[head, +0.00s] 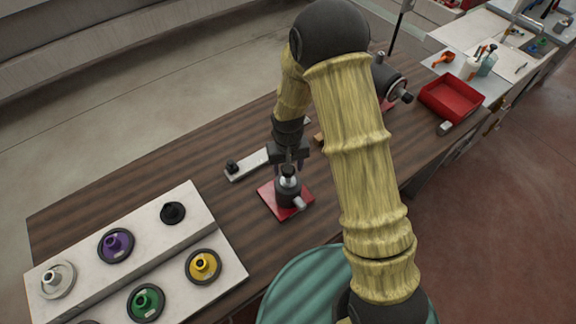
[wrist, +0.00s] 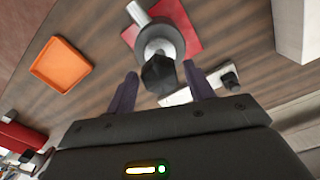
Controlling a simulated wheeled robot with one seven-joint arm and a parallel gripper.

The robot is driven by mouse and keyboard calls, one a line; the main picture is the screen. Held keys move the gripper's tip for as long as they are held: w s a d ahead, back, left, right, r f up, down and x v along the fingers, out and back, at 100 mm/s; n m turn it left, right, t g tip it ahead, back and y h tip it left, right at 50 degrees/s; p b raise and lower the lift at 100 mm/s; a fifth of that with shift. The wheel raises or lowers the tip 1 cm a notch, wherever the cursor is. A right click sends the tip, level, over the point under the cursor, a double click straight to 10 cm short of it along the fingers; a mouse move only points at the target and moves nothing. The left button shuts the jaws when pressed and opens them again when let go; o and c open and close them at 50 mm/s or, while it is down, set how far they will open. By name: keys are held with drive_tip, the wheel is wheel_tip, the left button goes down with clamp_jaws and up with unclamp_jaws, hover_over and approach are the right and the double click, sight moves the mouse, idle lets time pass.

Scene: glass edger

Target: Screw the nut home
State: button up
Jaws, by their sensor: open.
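A dark upright post (head: 287,190) with a silver top stands on a red base plate (head: 271,200) on the wooden bench. In the wrist view, a dark six-sided piece (wrist: 158,73), which looks like the nut, sits at the silver ring (wrist: 153,48) of the post. My gripper (head: 289,160) is right above the post. In the wrist view my gripper (wrist: 161,82) is open, with one finger on each side of the dark piece and gaps between. How far the nut is threaded cannot be told. A pale stub (head: 299,203) sticks out of the post's side.
A white stepped stand (head: 203,233) with several coloured wheels is at the lower left. A pale bar with a black knob (head: 232,167) lies beside the post. A red tray (head: 450,98) is at the right; an orange tray (wrist: 62,63) shows in the wrist view.

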drive_tip(key=shift+c, duration=0.2)
drive_tip(key=c, duration=0.9)
drive_tip(key=m, duration=0.6)
drive_tip(key=shift+c, duration=0.2)
drive_tip(key=m+p, duration=0.2)
drive_tip(key=m, duration=0.4)
drive_tip(key=shift+r+m, duration=0.15)
drive_tip(key=shift+m, duration=0.15)
drive_tip(key=o, duration=1.2)
drive_tip(key=shift+f+m, duration=0.2)
drive_tip(key=shift+m, duration=0.1)
drive_tip(key=shift+c, duration=0.2)
drive_tip(key=shift+r+p, duration=2.35)
drive_tip(key=shift+r, duration=0.75)
